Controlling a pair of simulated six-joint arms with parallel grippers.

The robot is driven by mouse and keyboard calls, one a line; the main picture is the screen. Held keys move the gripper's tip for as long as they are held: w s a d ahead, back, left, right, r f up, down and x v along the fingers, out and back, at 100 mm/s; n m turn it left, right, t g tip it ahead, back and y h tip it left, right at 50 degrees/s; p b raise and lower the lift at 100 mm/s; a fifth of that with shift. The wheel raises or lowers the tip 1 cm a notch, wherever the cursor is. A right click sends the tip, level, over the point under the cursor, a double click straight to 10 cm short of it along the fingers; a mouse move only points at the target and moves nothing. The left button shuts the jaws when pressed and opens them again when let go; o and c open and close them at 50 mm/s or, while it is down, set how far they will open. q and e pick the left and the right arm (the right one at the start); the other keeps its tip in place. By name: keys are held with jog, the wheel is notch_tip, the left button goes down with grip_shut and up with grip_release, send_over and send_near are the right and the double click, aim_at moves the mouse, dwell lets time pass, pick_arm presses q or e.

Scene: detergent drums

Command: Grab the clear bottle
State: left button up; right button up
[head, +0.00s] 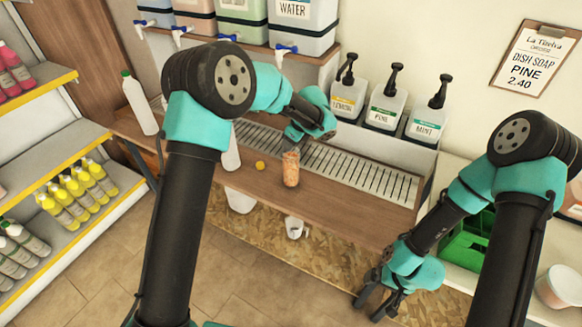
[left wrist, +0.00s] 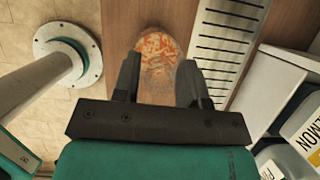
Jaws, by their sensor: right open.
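A clear, see-through container with orange patterning (head: 291,170) stands upright on the wooden counter; it may be the clear bottle. In the left wrist view the same container (left wrist: 157,48) shows ahead of and between my fingers. My left gripper (head: 293,138) is open just above and behind it in the head view, and its open fingers (left wrist: 158,78) show nothing clamped. A whitish bottle with a green cap (head: 139,104) stands at the counter's left end. Another pale bottle (head: 232,152) is partly hidden by my left arm. My right gripper (head: 376,298) is open and empty, low in front of the counter.
A small yellow cap (head: 260,165) lies left of the container. A slotted drain grate (head: 355,170) runs behind it. Pump bottles (head: 386,105) stand on a ledge behind the grate. Shelves of yellow bottles (head: 78,187) are at left, a green crate (head: 466,240) at right.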

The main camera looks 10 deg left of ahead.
pick_arm(q)
grip_shut()
dwell(0.5)
jog(key=shift+r, duration=0.1)
jog(key=shift+r, duration=1.65)
jog(key=shift+s+r, duration=0.1)
jog(key=shift+s, duration=0.1)
jog(key=s+d+r, duration=0.1)
jog(key=s+d, duration=0.1)
jog(key=s, duration=1.3)
jog(key=shift+s+d+r, duration=0.2)
jog(key=shift+d, duration=0.15)
